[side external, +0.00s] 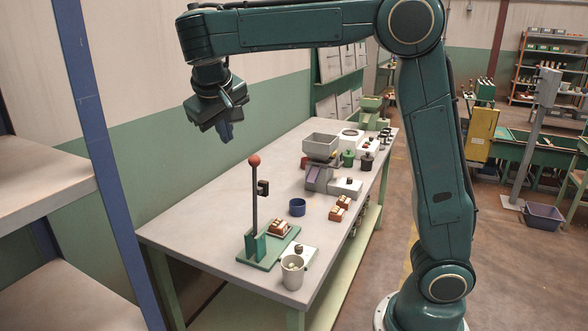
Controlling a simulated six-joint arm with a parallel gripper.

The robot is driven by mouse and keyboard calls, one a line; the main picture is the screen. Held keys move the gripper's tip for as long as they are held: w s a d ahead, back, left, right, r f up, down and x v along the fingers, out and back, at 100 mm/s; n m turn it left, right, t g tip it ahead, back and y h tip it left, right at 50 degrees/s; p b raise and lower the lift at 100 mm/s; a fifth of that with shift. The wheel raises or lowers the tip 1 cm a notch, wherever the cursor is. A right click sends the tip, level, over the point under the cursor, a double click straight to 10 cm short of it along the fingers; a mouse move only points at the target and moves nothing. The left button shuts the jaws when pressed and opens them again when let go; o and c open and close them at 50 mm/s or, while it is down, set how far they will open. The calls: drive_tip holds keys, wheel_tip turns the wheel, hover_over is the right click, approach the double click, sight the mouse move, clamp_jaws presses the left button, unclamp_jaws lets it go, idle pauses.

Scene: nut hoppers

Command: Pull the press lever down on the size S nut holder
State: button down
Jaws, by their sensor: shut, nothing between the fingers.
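The press lever (255,195) is a dark upright rod with a red ball (254,160) on top. It stands at the left edge of a green base plate (262,262), with a small dark block on its side. A brown holder (280,226) sits on the plate beside the lever; no size mark can be read. Similar brown blocks (340,208) lie further right on the table, also without a readable mark. My gripper (227,138) hangs in the air above and left of the red ball, apart from it. Its fingers are shut and empty.
The long grey table (195,232) has free room at its left. A grey cup (292,272) stands at the front edge, and a blue ring-shaped cup (297,207) behind the plate. A grey hopper (320,147) stands further back. A blue shelf post (95,130) rises at left.

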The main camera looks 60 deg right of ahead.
sight(253, 157)
drive_tip(key=d+f, duration=0.7)
drive_tip(key=f, duration=0.1)
drive_tip(key=shift+w, duration=0.35)
drive_tip(key=shift+d, duration=0.25)
drive_tip(key=shift+d+y, duration=0.6)
drive_tip(key=shift+d, duration=0.8)
drive_tip(key=d+f+m+y, duration=0.1)
drive_tip(key=d+f+y, duration=0.2)
drive_tip(key=d+f, duration=0.5)
drive_tip(key=d+f+y, duration=0.3)
drive_tip(key=d, duration=0.8)
drive_tip(key=d+f, duration=0.1)
drive_tip(key=f, duration=0.2)
drive_tip(key=d+f, duration=0.1)
drive_tip(key=f, duration=0.2)
drive_tip(key=d+f, duration=0.2)
drive_tip(key=f, duration=0.1)
drive_tip(key=shift+f, duration=0.8)
